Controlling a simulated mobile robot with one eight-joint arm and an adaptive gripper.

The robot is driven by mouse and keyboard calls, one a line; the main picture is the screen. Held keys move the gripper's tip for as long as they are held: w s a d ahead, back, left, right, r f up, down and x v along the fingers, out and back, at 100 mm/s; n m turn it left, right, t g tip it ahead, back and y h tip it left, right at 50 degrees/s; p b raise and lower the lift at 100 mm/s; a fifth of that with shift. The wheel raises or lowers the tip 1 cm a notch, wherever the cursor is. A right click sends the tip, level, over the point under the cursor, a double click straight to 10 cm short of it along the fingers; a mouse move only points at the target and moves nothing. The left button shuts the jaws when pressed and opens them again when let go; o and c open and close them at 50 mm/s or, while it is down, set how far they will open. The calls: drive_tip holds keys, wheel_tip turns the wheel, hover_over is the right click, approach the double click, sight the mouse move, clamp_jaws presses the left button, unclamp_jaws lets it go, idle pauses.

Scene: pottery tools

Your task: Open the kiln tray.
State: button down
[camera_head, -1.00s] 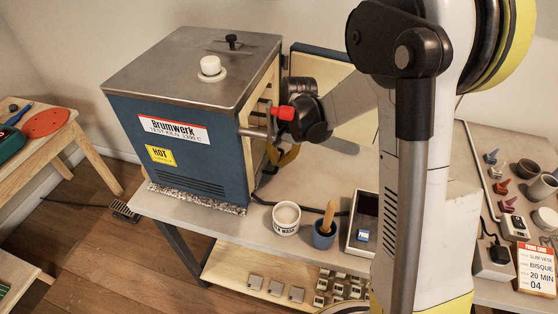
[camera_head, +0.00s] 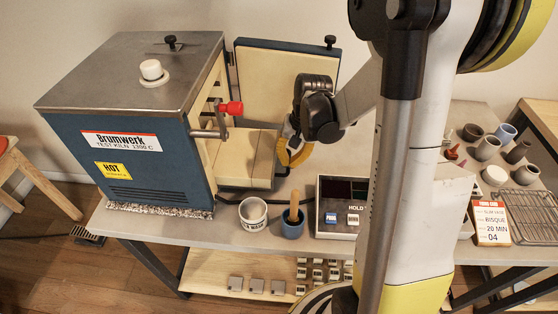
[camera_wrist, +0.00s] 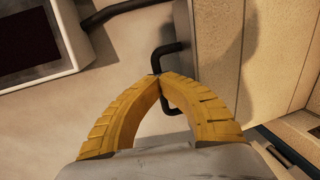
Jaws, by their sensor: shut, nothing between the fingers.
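The kiln (camera_head: 150,185) is a blue box with a grey metal top, on the table at left. Its door (camera_head: 285,75) stands swung open behind. The cream kiln tray (camera_head: 247,158) juts out of the kiln's front, low down, toward my gripper (camera_head: 288,158). In the wrist view the tray's cream face (camera_wrist: 225,50) is at right, with a black loop handle (camera_wrist: 166,50) on it. My gripper's yellow fingers (camera_wrist: 158,78) meet at their tips over the handle's outer bar. I cannot tell if they touch it. My gripper holds nothing.
A red-knobbed latch (camera_head: 231,108) sticks out above the tray. Pots (camera_head: 487,148) and a wire rack (camera_head: 530,212) are at right.

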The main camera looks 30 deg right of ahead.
drive_tip(key=c, duration=1.8)
unclamp_jaws()
drive_tip(key=r, duration=0.4)
drive_tip(key=s+d+r, duration=0.1)
drive_tip(key=r, duration=0.6)
drive_tip(key=shift+s+d+r, duration=0.15)
drive_tip(key=shift+d+r, duration=0.25)
drive_tip(key=s+a+r+n+t, duration=0.1)
drive_tip(key=s+a+n+t, duration=0.1)
drive_tip(key=s+a, duration=0.1)
drive_tip(key=s+a+r+n+t+h, duration=0.1)
drive_tip(key=s+a+r+n+t, duration=0.1)
drive_tip(key=s+a, duration=0.2)
drive_tip(key=s+a+r+n+t, duration=0.1)
drive_tip(key=s+a+n+t, duration=0.1)
drive_tip(key=a, duration=0.4)
drive_tip(key=shift+s+a+r+n+h, duration=0.15)
drive_tip(key=shift+s+a+n+h, duration=0.3)
drive_tip(key=shift+s, duration=0.3)
